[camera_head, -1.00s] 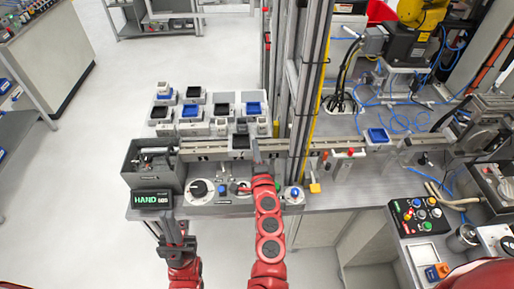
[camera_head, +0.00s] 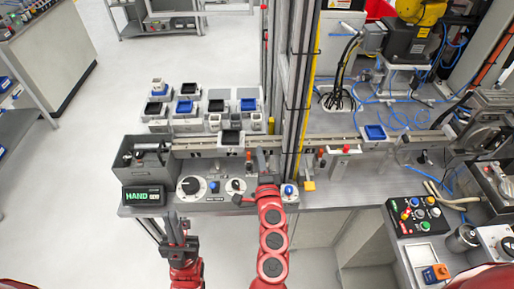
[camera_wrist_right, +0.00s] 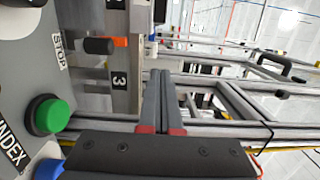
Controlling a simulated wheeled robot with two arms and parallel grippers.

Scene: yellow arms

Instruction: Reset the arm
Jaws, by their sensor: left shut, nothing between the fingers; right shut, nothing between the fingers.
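My right arm (camera_head: 272,240) is red and reaches up from the bottom centre of the head view. Its gripper (camera_head: 263,162) is at the front edge of the conveyor rail, above the bench panel. In the right wrist view its two grey fingers (camera_wrist_right: 160,100) lie together, shut with nothing between them. My left gripper (camera_head: 175,225) is dark and sits low, in front of the bench by the HAND display (camera_head: 143,195). It is shut and holds nothing visible.
The conveyor rail (camera_head: 195,149) carries a black-topped holder (camera_head: 230,138) left of the right gripper. A metal upright (camera_head: 298,90) stands close to its right. Knobs (camera_head: 190,186) and a green button (camera_wrist_right: 48,112) are near. Open floor (camera_head: 90,150) lies left.

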